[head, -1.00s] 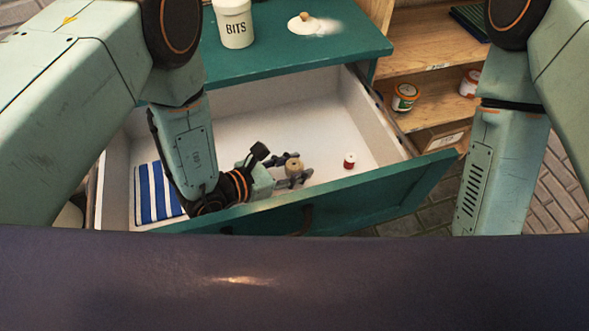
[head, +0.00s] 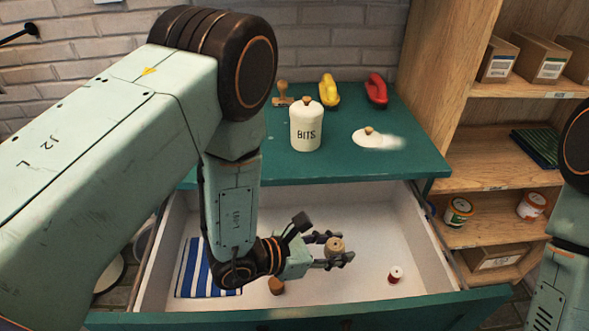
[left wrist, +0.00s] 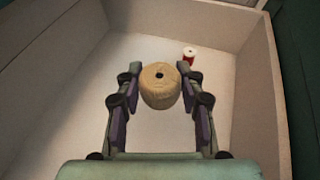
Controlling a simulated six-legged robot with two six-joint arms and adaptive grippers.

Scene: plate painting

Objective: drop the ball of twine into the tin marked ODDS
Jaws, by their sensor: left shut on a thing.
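My left gripper (head: 338,252) is shut on the ball of twine (head: 335,246), a tan ball with a dark hole in its top. It is held inside the open white drawer (head: 390,225). In the left wrist view the ball (left wrist: 160,88) sits between the two fingertips (left wrist: 158,80). No tin marked ODDS shows. A cream lidded tin marked BITS (head: 305,125) stands on the green cabinet top. A loose cream lid with a wooden knob (head: 368,139) lies to its right. My right gripper is out of view; only part of that arm shows.
In the drawer are a red-and-white spool (head: 395,274), a striped blue cloth (head: 192,272) and a brown object (head: 276,286). A stamp (head: 282,96) and yellow (head: 328,90) and red (head: 376,88) items stand at the cabinet's back. Shelves with paint cans (head: 457,212) are at right.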

